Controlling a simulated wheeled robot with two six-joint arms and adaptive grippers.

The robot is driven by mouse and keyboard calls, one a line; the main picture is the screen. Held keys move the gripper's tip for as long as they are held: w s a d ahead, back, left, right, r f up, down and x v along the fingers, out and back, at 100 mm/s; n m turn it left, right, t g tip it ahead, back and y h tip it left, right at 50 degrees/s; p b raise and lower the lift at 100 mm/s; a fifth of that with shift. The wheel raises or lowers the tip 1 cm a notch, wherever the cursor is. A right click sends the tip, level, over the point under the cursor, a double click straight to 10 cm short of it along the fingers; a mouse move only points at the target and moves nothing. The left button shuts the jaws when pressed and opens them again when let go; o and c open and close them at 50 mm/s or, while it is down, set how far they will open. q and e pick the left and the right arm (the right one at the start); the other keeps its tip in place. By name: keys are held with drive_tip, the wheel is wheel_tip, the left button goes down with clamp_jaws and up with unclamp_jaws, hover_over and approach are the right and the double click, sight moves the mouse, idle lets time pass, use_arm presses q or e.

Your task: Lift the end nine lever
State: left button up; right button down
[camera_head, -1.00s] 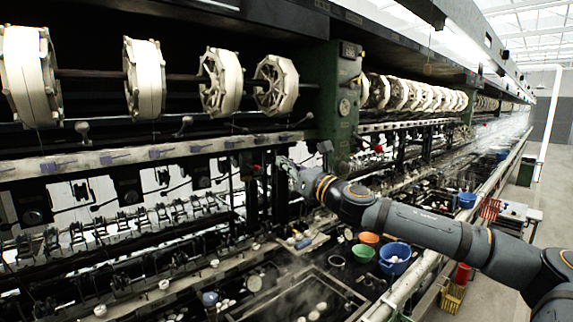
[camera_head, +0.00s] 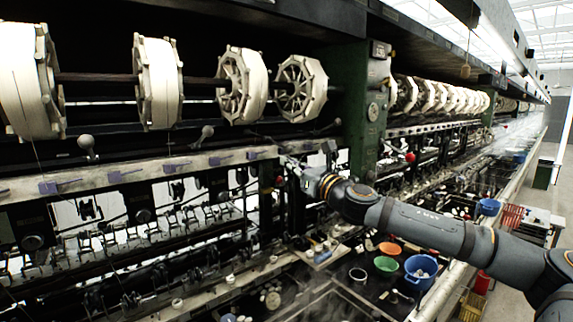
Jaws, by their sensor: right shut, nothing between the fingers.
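Levers with ball ends stand along the pale rail (camera_head: 150,170) below the white reels. A grey ball-ended lever (camera_head: 87,143) is at the left, and another (camera_head: 207,132) is farther right. I cannot tell by any label which is the end nine lever. My right gripper (camera_head: 287,163) is shut and empty, near the right end of the rail, below a thin dark rod. It is small and dark against the machine, so contact with any lever cannot be made out. My left gripper is not in view.
A green machine post (camera_head: 363,110) stands just right of my right gripper. Octagonal white reels (camera_head: 302,88) hang above.

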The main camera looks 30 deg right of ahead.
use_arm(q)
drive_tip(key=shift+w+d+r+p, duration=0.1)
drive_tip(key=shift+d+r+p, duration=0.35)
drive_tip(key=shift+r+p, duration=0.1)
use_arm(e)
drive_tip(key=shift+a+r, duration=0.15)
drive_tip(key=shift+r, duration=0.45)
